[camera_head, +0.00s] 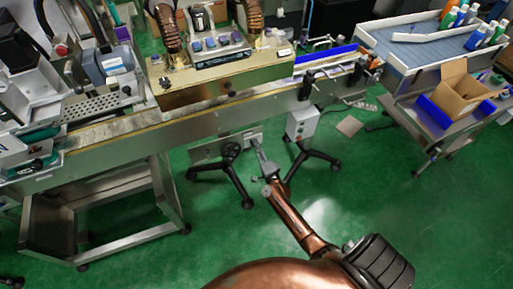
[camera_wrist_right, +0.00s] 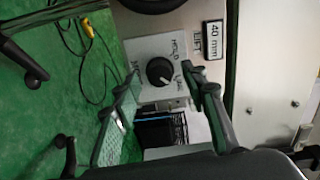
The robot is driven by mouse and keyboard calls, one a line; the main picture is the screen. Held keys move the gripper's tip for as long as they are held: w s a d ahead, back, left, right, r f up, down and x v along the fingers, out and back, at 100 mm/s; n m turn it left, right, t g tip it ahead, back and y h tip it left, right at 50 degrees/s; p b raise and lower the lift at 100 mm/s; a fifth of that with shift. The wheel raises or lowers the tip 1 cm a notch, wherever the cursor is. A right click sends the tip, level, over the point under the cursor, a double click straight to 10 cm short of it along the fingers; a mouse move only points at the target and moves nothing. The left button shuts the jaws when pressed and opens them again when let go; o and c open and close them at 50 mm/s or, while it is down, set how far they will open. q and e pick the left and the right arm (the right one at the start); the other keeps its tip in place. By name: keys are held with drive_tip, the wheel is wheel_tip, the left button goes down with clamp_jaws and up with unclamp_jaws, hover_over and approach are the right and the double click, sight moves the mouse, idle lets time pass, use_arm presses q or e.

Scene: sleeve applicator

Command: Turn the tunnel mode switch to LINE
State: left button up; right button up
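The tunnel mode switch (camera_wrist_right: 160,72) is a round black knob on a pale plate in the right wrist view. Lettering beside it appears to read HOLD above right and LINE at right; a third label at left is unclear. A small pale mark shows on the knob's lower right, toward LINE, but its exact direction is hard to read. My right gripper (camera_wrist_right: 161,76) is open, one finger on each side of the knob; contact cannot be told. In the head view my right gripper (camera_head: 257,146) reaches the panel below the conveyor; the knob is too small there. My left gripper is not in view.
A LIFT 40 mm plate (camera_wrist_right: 213,40) sits right of the switch. The conveyor (camera_head: 212,122) runs above the panel. Dark stand legs (camera_head: 240,185) flank my gripper, and a grey control box (camera_head: 302,123) stands to the right. Green floor in front is clear.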

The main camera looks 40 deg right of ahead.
drive_tip(key=v, duration=1.1)
drive_tip(key=shift+s+a, duration=0.2)
drive_tip(key=shift+s, duration=0.1)
drive_tip(key=shift+f, duration=0.1)
